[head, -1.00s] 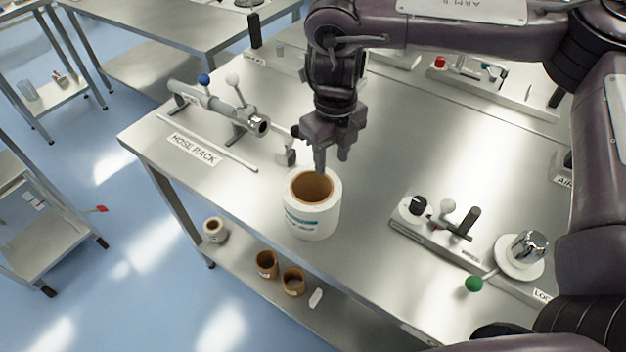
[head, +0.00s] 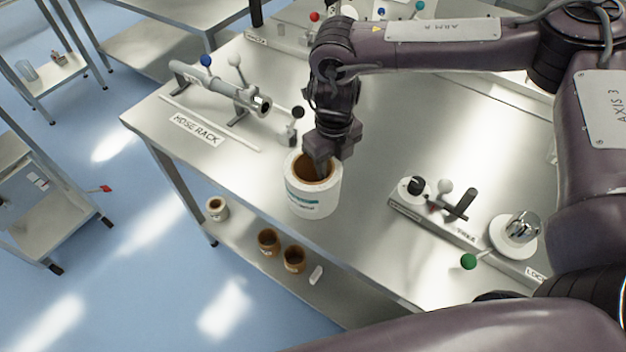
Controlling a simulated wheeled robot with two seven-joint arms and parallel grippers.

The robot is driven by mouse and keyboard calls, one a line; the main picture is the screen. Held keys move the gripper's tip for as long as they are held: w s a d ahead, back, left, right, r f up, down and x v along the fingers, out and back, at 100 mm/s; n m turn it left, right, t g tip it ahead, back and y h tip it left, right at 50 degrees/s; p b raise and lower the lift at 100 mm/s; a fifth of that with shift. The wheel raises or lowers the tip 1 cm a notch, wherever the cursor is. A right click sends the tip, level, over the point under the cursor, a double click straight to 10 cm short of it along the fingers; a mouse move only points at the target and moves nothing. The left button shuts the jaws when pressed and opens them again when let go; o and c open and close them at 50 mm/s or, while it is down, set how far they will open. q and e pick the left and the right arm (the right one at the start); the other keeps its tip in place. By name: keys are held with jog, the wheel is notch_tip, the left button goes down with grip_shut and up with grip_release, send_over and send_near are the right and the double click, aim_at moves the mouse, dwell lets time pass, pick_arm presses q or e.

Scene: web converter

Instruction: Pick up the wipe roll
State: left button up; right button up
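The wipe roll (head: 313,197) is a white cylinder with a teal printed band and a brown hollow core. It stands upright on the metal table, close to its front edge. My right gripper (head: 322,172) is pointing down at the roll's top, over the far right part of its rim. One finger shows inside the core. The other finger is hidden, so I cannot tell whether the gripper has closed on the roll's wall. My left gripper is not in view.
A hose rack (head: 220,92) with a tube and levers stands to the left of the roll. A lever panel (head: 440,215) with knobs is to its right. Bare table lies between roll and panel.

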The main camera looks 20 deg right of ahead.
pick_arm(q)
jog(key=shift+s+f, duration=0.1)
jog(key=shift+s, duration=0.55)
pick_arm(e)
grip_shut()
jog(key=shift+r, duration=0.1)
